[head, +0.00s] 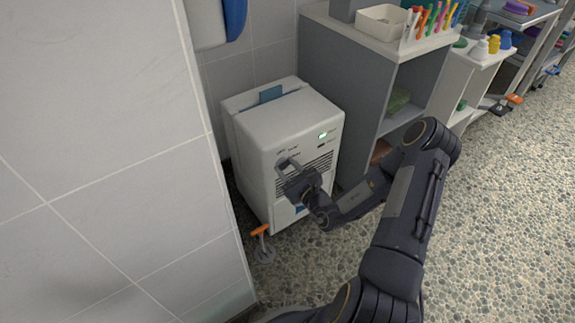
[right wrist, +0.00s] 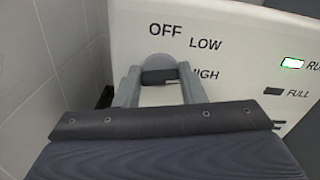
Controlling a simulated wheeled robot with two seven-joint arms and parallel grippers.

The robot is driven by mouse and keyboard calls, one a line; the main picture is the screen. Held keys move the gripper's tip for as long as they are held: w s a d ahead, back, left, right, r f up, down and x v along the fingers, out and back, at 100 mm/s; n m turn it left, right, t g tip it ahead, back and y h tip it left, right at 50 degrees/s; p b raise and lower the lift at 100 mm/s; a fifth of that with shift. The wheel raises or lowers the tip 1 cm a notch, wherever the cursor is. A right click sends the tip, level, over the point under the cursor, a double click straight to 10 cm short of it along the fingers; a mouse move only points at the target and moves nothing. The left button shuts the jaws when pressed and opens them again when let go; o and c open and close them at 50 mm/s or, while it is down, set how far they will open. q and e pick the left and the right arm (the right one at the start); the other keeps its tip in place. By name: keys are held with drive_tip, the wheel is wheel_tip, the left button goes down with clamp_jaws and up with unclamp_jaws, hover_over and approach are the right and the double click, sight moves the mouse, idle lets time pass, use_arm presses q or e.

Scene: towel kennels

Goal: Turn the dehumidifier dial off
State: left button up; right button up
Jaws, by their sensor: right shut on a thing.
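The white dehumidifier (head: 262,128) stands on the floor in the corner by the tiled wall. Its grey dial (right wrist: 158,60) shows in the right wrist view, below and between the printed words OFF and LOW, with HIGH to its lower right. My right gripper (head: 284,164) is at the upper left of the front panel. In the right wrist view its two fingers (right wrist: 159,78) are on either side of the dial, shut on it. The dial's lower part is hidden, so I cannot tell which label it points to. My left gripper is not in view.
A green light (right wrist: 292,63) is lit beside RUN; a dark FULL indicator (right wrist: 273,91) is below it. The tiled wall (head: 95,130) is close on the left. A grey shelf unit (head: 345,85) stands right of the dehumidifier. An orange-handled tool (head: 260,231) is at its front left.

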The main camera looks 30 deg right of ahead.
drive_tip(key=n+p, duration=0.2)
drive_tip(key=n, duration=0.1)
drive_tip(key=shift+a+r+n, duration=0.1)
drive_tip(key=shift+a+n, duration=0.05)
drive_tip(key=shift+n, duration=0.15)
drive_tip(key=n+p, duration=0.1)
drive_tip(key=n, duration=0.2)
drive_tip(key=shift+n+p, duration=0.3)
drive_tip(key=n, duration=0.3)
drive_tip(key=shift+f+n+p, duration=0.2)
drive_tip(key=shift+n+p, duration=0.1)
drive_tip(key=shift+n, duration=0.1)
drive_tip(key=shift+f+n, duration=0.15)
drive_tip(key=shift+n, duration=2.15)
drive_tip(key=o, duration=1)
